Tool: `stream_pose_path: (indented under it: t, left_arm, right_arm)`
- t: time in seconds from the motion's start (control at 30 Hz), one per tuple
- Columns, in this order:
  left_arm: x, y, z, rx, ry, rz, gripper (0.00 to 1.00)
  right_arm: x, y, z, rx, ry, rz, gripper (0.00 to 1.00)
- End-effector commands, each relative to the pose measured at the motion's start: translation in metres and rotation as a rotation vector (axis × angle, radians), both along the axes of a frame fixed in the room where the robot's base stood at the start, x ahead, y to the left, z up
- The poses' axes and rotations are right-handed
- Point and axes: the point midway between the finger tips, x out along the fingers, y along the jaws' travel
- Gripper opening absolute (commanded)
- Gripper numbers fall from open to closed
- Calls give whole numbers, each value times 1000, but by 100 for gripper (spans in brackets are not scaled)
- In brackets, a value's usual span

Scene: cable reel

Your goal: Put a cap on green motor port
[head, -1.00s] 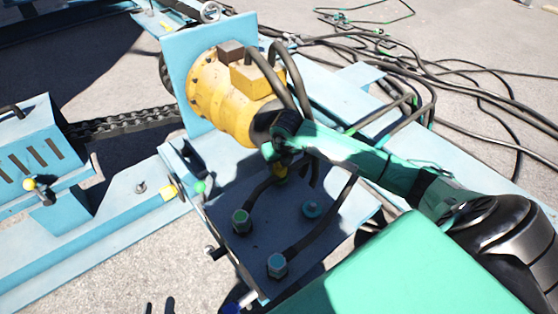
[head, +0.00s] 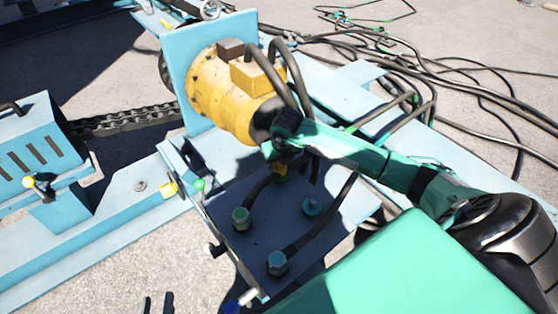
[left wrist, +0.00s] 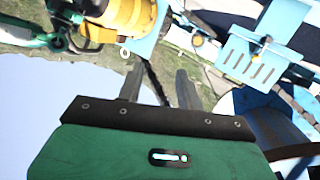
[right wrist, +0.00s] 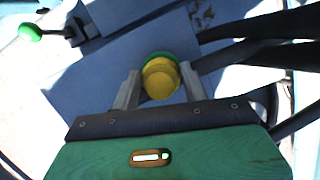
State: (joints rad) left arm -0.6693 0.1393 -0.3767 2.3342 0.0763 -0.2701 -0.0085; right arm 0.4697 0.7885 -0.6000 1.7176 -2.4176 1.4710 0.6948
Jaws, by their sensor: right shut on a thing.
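My right gripper (head: 284,152) is over the blue plate below the yellow motor (head: 225,92). It is shut on a yellow cap (right wrist: 160,78), which sits between the fingers in the right wrist view. A green ring, likely the green motor port (right wrist: 166,56), shows just behind the cap. The cap overlaps it; I cannot tell whether it is seated. In the head view the yellow cap (head: 280,171) shows just under the fingertips. My left gripper (head: 157,304) is at the bottom edge of the head view, its fingers apart and empty in the left wrist view (left wrist: 157,85).
Hose fittings (head: 241,216) (head: 277,262) and a blue cap (head: 312,206) stand on the blue plate (head: 255,240). A green-knobbed lever (head: 199,185) is at its left edge. Black hoses (head: 285,75) arch beside the motor. Loose cables (head: 430,70) lie at the back right.

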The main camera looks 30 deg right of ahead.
Motion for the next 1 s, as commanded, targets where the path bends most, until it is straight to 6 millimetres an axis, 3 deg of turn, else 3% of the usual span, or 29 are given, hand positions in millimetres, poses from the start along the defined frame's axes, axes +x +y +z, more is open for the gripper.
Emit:
stream_pose_path:
  t: [0.17, 0.2, 0.3, 0.63, 0.8, 0.93, 1.0]
  left_arm:
    - [0, 0, -3, 0, 0, 0, 36]
    - [0, 0, -3, 0, 0, 0, 36]
    - [0, 0, -2, 0, 0, 0, 36]
    - [1, 0, -1, -1, -7, 2, 36]
    - [8, 3, 15, -16, -70, 16, 36]
    - [-10, -3, -10, 17, 72, -17, 36]
    - [-11, 0, -13, 40, 115, -19, 36]
  right_arm:
    - [0, 0, -5, 0, 0, 0, 17]
    - [0, 0, -4, 0, 0, 0, 50]
    - [0, 0, -4, 0, 0, 0, 70]
    - [0, 0, -4, 0, 1, 0, 70]
    - [0, 0, -2, 0, 0, 1, 70]
    - [-8, 1, 30, -2, -3, 3, 70]
    - [-12, 2, 47, -1, -2, 2, 70]
